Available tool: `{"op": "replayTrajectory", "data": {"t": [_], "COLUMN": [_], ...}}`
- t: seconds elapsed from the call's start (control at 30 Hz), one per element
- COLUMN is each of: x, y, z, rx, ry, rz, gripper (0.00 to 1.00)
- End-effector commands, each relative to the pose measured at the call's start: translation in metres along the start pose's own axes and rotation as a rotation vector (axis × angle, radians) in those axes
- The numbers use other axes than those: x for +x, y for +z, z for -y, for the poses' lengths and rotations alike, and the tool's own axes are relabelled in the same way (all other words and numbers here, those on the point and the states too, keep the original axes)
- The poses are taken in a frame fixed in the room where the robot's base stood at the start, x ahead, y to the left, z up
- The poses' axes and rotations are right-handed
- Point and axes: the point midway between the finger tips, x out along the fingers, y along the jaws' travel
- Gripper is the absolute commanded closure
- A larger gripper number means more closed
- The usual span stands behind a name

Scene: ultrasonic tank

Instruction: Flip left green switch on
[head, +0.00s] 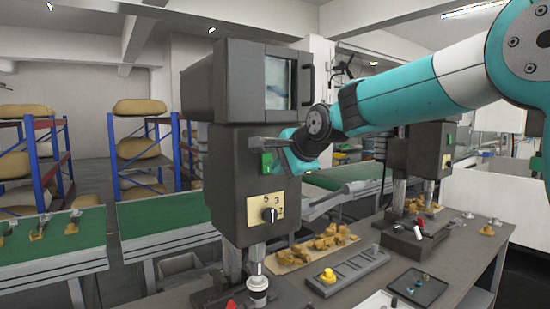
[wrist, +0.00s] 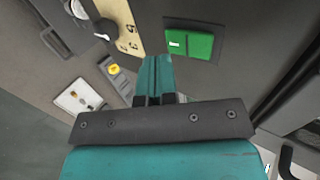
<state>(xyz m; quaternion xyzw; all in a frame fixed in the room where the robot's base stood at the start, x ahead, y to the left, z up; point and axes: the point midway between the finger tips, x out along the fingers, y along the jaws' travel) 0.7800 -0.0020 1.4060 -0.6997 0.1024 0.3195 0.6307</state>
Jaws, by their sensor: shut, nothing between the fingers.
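The left green switch (head: 267,162) is on the front of the dark grey machine head, above the dial plate. In the wrist view the green switch (wrist: 189,44) is a rectangular rocker in a dark frame, with a small white mark on its left part. My gripper (head: 291,163) is just right of the switch in the head view. In the wrist view my gripper (wrist: 155,62) is shut and empty, its fingertips beside the switch's lower left corner. I cannot tell whether the fingertips touch the panel.
The dial (head: 269,214) on its cream plate sits below the switch. A monitor box (head: 248,80) stands above the machine. A second machine (head: 418,150) with another green switch stands to the right. The bench holds a grey tray (head: 347,273) and brown chunks (head: 318,245).

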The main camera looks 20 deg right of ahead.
Motion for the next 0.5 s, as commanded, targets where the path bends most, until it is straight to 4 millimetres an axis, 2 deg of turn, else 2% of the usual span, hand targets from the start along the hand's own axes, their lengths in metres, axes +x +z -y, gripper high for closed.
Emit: {"op": "replayTrajectory", "data": {"t": [0.03, 0.2, 0.5], "x": [0.004, 0.018, 0.021], "y": [0.001, 0.001, 0.000], "z": [0.007, 0.012, 0.012], "rx": [-0.001, -0.001, 0.000], "ry": [0.002, 0.001, -0.001], "rz": [0.002, 0.002, 0.001], "gripper": [1.00, 1.00, 1.00]}}
